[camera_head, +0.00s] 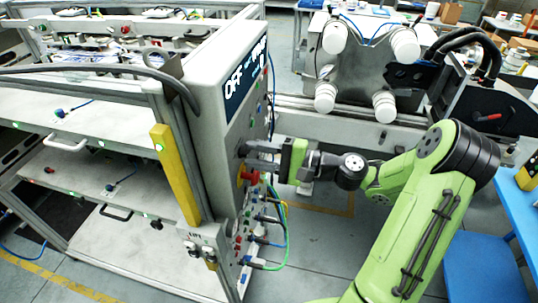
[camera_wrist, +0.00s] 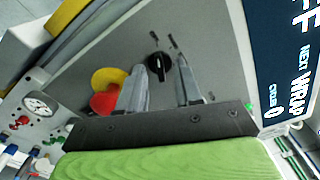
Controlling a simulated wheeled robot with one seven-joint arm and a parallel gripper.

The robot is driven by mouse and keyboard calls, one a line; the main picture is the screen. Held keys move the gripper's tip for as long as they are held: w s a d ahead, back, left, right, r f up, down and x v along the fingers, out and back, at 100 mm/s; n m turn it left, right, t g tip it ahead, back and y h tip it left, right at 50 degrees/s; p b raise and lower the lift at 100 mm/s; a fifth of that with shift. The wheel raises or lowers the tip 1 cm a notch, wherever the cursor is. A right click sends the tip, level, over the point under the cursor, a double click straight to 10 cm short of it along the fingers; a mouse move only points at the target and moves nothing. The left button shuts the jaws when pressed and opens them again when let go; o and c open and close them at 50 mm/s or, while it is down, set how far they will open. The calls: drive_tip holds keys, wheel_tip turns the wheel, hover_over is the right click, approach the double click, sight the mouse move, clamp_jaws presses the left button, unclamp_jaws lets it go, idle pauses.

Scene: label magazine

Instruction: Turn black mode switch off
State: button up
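The black mode switch (camera_wrist: 159,67) is a round knob with a light pointer mark on the grey panel (camera_wrist: 215,50). In the wrist view it sits between the tips of my gripper (camera_wrist: 163,68), with a gap on each side. My gripper is open and its fingers point at the panel. In the head view my gripper (camera_head: 248,156) reaches the panel's right face from the right. Whether the fingertips touch the panel is unclear. A display (camera_head: 246,80) on the panel reads "OFF" in large letters.
A red emergency-stop button (camera_wrist: 105,101) on a yellow plate (camera_wrist: 108,78) sits close beside one finger; it also shows in the head view (camera_head: 251,178). Below are plugged cables (camera_head: 284,225). A gauge (camera_wrist: 40,104) shows at left in the wrist view. Open floor (camera_head: 315,240) lies right of the cabinet.

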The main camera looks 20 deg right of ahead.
drive_tip(key=v, duration=1.5)
drive_tip(key=shift+s+d, duration=0.25)
drive_tip(key=shift+d, duration=0.1)
